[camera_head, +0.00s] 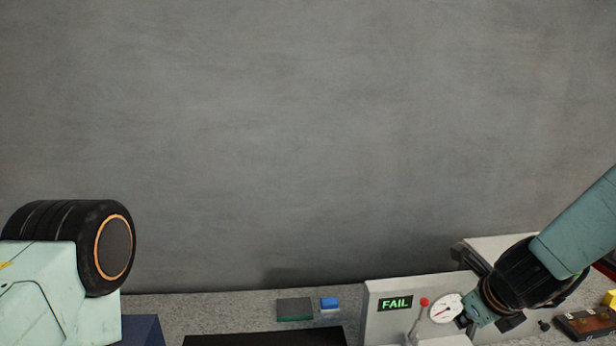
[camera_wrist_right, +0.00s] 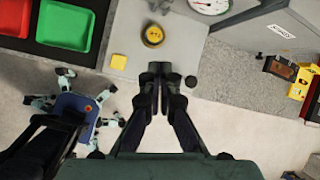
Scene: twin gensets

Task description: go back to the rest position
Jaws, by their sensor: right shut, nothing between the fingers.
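My right gripper (camera_wrist_right: 160,72) is shut and empty in the wrist view, its two black fingers together over the bench's front edge. A yellow round part (camera_wrist_right: 153,36) lies on a light grey plate just beyond the fingertips, apart from them. In the head view, my right arm reaches down from the right edge to the grey tester panel, and its wrist partly covers what is behind it; the fingers cannot be made out there. My left arm shows at the lower left of the head view, but its gripper is out of the picture.
The panel bears a green FAIL display (camera_head: 395,303), a dial gauge (camera_head: 446,308) and a red-tipped lever (camera_head: 424,302).

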